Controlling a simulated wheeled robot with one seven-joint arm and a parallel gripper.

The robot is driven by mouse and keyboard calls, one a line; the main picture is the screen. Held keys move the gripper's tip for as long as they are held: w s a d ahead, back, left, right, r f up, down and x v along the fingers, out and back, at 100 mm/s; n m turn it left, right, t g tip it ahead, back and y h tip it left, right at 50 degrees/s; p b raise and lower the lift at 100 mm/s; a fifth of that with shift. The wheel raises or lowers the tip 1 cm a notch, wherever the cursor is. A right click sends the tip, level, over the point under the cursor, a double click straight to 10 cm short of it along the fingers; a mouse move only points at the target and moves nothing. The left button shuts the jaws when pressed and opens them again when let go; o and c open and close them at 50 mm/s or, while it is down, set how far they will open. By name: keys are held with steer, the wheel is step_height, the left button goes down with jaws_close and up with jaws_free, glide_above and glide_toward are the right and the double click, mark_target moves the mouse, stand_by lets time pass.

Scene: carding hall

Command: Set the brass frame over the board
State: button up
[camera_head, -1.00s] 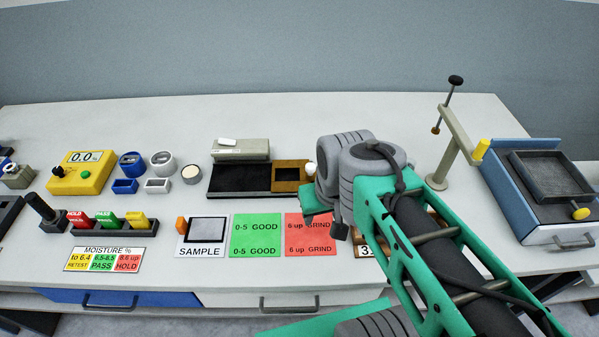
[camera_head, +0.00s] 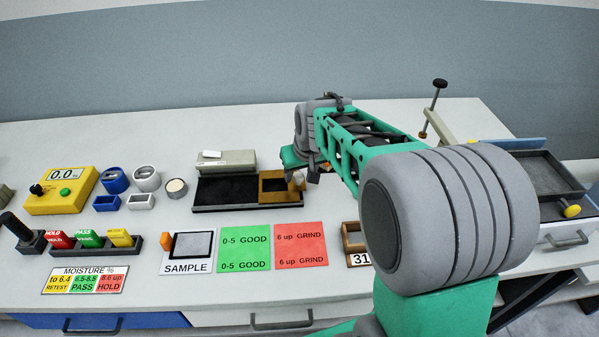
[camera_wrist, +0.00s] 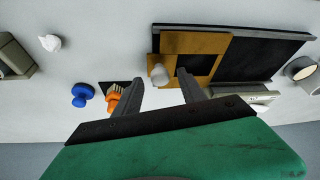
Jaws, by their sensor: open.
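The brass frame (camera_head: 270,184) is a flat brass-coloured plate with a square opening and a white knob (camera_head: 298,178) at its right side. It lies at the right end of the black board (camera_head: 228,193), overlapping it. In the wrist view the frame (camera_wrist: 203,43) and board (camera_wrist: 262,58) show from above. My gripper (camera_wrist: 159,78) is open, its two dark fingers either side of the white knob (camera_wrist: 157,72) in the picture; I cannot tell whether they are down at its height. In the head view my wrist partly hides the gripper (camera_head: 307,175) beside the knob.
Green (camera_head: 245,247) and red (camera_head: 300,244) cards lie in front. A small wooden tray (camera_head: 352,236) is front right. An orange item (camera_wrist: 113,102) and a blue knob (camera_wrist: 82,94) are near my fingers in the wrist view.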

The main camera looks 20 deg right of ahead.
steer(key=shift+w+f, duration=0.15)
steer(key=shift+f, duration=0.2)
jaws_close()
stand_by(0.3)
stand_by(0.9)
